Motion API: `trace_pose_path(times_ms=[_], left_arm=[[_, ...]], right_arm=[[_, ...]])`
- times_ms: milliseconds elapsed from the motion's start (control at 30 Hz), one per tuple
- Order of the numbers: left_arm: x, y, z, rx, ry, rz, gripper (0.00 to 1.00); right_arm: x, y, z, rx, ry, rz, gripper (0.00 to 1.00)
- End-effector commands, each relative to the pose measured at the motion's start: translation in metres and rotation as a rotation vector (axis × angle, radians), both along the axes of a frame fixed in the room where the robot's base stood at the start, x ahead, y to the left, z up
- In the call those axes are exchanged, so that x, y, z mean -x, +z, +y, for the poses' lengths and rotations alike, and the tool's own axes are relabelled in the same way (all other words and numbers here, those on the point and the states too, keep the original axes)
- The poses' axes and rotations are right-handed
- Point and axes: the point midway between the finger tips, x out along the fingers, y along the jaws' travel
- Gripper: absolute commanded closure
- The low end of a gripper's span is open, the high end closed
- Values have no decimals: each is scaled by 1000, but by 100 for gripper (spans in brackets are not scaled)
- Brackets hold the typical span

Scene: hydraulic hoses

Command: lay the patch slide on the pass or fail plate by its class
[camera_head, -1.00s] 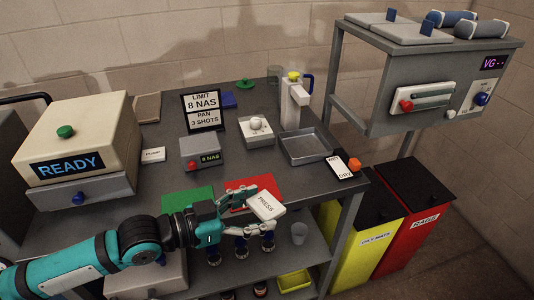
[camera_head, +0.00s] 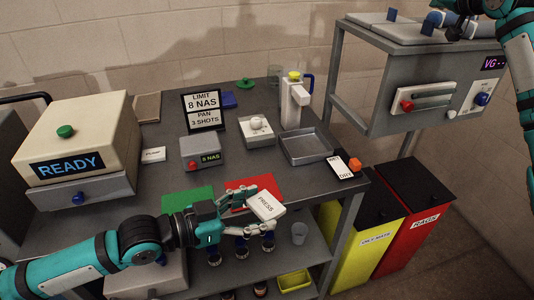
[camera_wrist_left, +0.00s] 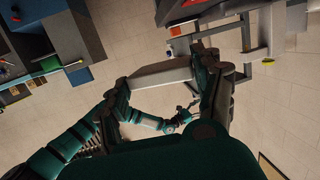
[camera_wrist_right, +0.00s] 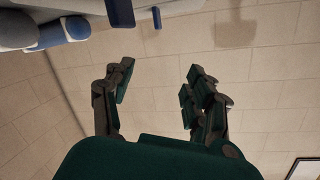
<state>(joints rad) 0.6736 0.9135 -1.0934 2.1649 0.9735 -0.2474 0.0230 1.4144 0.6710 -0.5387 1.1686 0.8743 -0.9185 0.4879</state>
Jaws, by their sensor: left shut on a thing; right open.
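My left gripper (camera_head: 250,208) is shut on a white slab marked PRESS (camera_head: 266,204), which is tilted at the table's front edge. The slab shows pale grey between the fingers in the left wrist view (camera_wrist_left: 160,74). I cannot tell whether it is the patch slide. A green plate (camera_head: 186,199) and a red plate (camera_head: 262,185) lie flat at the front of the table; the gripper and slab partly cover the red one. My right gripper (camera_wrist_right: 155,92) is open and empty, near the grey rolls with blue ends (camera_wrist_right: 66,30) on the raised stand.
The grey tester (camera_head: 200,150) reads 8 NAS; the sign (camera_head: 203,110) reads LIMIT 8 NAS. A beige box (camera_head: 85,130) reads READY. A grey tray (camera_head: 305,147), a bottle (camera_head: 294,102) and a white-topped device (camera_head: 257,131) stand behind. Yellow (camera_head: 368,240) and red bins (camera_head: 415,215) stand right.

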Motion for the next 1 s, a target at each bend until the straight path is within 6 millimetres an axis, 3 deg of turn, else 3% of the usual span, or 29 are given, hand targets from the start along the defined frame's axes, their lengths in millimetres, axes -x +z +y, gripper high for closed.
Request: trace_pose_path(times_ms=[33,267,467,600,800,1000], left_arm=[[0,0,0,1,0,0,64],[0,0,0,1,0,0,64],[0,0,0,0,0,0,64],[0,0,0,1,0,0,64],[0,0,0,1,0,0,64],[0,0,0,0,0,0,64]], right_arm=[[2,-2,33,6,58,36,44],[30,-34,164,60,297,247,44],[82,-75,263,172,491,463,44],[133,-112,319,293,615,637,44],[218,-166,366,529,754,906,44],[281,-201,372,749,811,1113,44]])
